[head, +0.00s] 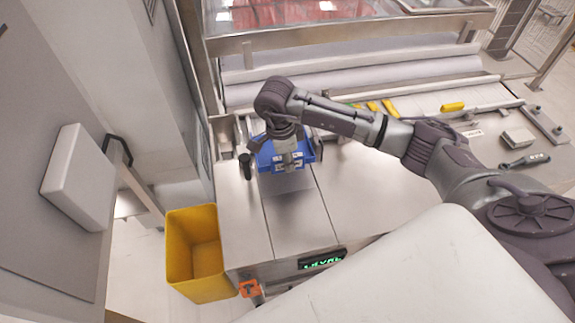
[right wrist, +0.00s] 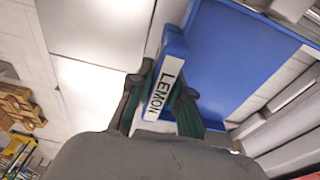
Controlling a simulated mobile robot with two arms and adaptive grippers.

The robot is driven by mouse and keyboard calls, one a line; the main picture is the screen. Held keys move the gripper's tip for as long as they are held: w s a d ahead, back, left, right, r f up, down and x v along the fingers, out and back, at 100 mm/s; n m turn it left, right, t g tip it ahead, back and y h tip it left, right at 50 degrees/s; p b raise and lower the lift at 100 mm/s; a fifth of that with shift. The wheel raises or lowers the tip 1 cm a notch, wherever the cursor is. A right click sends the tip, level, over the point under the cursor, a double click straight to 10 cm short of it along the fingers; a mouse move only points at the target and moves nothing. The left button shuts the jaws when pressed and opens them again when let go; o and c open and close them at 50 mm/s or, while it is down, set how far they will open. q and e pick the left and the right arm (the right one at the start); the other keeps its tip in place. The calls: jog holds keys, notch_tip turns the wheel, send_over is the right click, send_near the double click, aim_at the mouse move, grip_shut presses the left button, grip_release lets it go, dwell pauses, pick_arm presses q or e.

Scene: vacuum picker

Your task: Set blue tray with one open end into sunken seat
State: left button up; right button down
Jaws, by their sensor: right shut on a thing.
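The blue tray (head: 267,156) is at the left end of the steel worktop, partly covered by my right arm. My right gripper (head: 289,161) is shut on a wall of the tray. In the right wrist view the fingers of my right gripper (right wrist: 163,100) stand on either side of that wall, which has a white label reading LEMON. The flat blue floor of the tray (right wrist: 228,60) shows beyond the wall. I cannot tell if the tray touches the worktop. My left gripper is not in view.
The steel worktop (head: 300,222) is clear in front of the tray. A black knob (head: 247,168) stands close to the tray's left. A yellow bin (head: 195,255) is on the floor at left. Yellow pieces (head: 453,106) and a dark-handled tool (head: 525,161) lie to the right.

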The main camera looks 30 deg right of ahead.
jog(key=shift+s+f, duration=0.1)
jog(key=shift+f, duration=0.45)
notch_tip(320, 180, down, 2)
jog(key=shift+f+p, duration=0.15)
jog(key=shift+p, duration=0.4)
jog(key=shift+f, duration=0.4)
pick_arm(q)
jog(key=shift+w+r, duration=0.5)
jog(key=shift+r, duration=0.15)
pick_arm(e)
jog(key=shift+f, duration=0.1)
jog(key=shift+f, duration=0.15)
jog(key=c, duration=1.1)
grip_release()
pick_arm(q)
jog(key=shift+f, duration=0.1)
